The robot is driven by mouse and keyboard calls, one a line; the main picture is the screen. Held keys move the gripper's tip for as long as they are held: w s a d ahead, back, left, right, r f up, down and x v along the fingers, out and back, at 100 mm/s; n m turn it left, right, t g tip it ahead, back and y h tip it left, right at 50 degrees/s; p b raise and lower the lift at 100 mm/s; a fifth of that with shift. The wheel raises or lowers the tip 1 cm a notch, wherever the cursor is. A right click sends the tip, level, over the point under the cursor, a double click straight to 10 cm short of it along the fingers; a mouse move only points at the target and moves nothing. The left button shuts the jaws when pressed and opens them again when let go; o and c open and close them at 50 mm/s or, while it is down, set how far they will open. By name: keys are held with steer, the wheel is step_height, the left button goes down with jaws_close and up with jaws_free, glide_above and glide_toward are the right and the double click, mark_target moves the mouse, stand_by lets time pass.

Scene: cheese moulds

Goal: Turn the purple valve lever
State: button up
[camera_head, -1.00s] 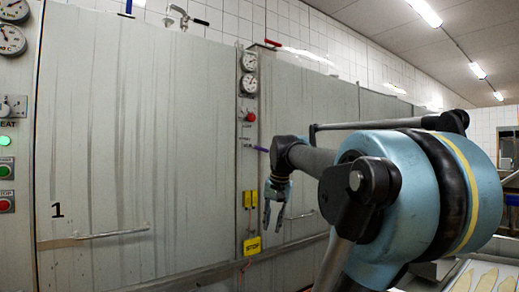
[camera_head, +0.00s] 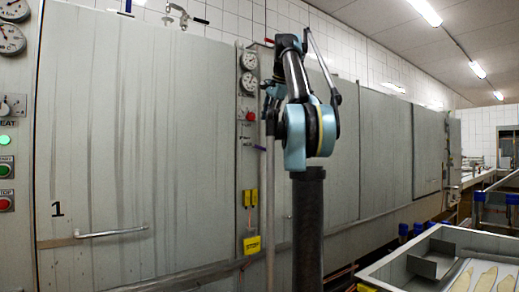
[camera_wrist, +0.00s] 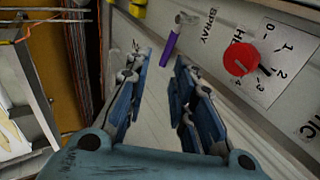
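The purple valve lever (camera_wrist: 170,47) shows in the wrist view beside the word SPRAY on a pale panel, with a metal fitting at its top end. In the head view a small purple piece of it (camera_head: 259,147) shows on the post, left of my arm. My gripper (camera_wrist: 160,60) is open and empty, its two blue fingers apart. The lever appears beyond the fingertips, nearer the right finger, and not between the pads. In the head view my gripper (camera_head: 269,100) is small and partly hidden by my arm, above the lever.
A red knob (camera_wrist: 239,58) with a numbered dial is right of the lever. A metal tray (camera_head: 440,265) stands at front right.

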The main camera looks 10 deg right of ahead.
mark_target(257, 147)
steer(key=shift+m, duration=0.5)
steer(key=x, duration=0.5)
steer(key=w+x, duration=0.1)
steer(key=x, duration=0.4)
steer(key=w+r+x, duration=0.1)
steer(key=x, duration=0.5)
steer(key=shift+w+d+r, duration=0.1)
steer(key=shift+w+r, duration=0.05)
jaws_close()
